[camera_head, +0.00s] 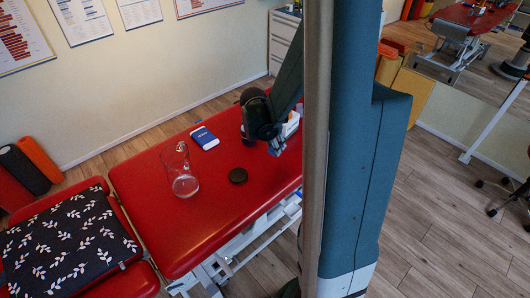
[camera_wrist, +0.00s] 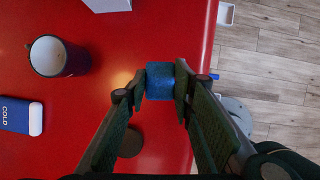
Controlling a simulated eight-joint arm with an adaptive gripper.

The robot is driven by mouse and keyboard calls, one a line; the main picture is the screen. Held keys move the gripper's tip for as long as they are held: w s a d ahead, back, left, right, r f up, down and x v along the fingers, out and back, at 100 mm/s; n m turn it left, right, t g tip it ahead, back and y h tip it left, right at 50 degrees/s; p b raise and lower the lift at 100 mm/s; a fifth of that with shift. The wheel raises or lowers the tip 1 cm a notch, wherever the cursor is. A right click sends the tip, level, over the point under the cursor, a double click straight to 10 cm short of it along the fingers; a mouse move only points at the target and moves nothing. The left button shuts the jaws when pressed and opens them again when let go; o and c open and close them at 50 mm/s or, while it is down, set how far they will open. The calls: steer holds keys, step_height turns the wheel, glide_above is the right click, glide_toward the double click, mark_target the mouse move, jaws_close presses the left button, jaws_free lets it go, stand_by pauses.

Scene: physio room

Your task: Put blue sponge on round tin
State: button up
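The blue sponge (camera_wrist: 160,81) is a small block between the two fingertips of my gripper (camera_wrist: 161,84) in the wrist view. Both finger pads appear to press against its sides. In the head view my gripper (camera_head: 277,145) is over the far right part of the red treatment table (camera_head: 215,222), and the sponge is hard to make out there. The round tin (camera_head: 238,175) is a low dark disc lying on the red table, nearer the camera and left of my gripper. In the wrist view the tin (camera_wrist: 131,143) is partly hidden behind the left finger.
A clear glass jug (camera_head: 184,184) stands left of the tin. A blue and white cold pack (camera_head: 204,138) lies farther back. A dark mug (camera_wrist: 58,57) and a white box (camera_wrist: 108,4) are near my gripper. The table's front part is clear.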

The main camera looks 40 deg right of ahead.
steer(key=w+a+r+n, duration=0.1)
steer(key=w+a, duration=0.2)
steer(key=a, duration=0.5)
steer(key=w+a+r+n+t, duration=0.1)
steer(key=w+a+n, duration=0.1)
steer(key=a, duration=0.6)
steer(key=shift+w+r+b, duration=0.35)
steer(key=shift+w+b, duration=0.05)
steer(key=shift+b, duration=0.05)
steer(key=shift+d+f+y, duration=0.1)
steer(key=shift+y, duration=0.2)
steer(key=b, duration=0.2)
glide_above(239, 172)
steer(key=s+a, duration=0.1)
steer(key=a, duration=0.1)
steer(key=shift+d+f, duration=0.2)
steer(key=shift+f, duration=2.85)
steer(key=shift+f+b, duration=0.6)
steer(key=shift+f, duration=1.25)
steer(key=shift+f, duration=0.15)
steer(key=shift+o, duration=1)
steer(key=o, duration=0.5)
steer(key=shift+c, duration=0.2)
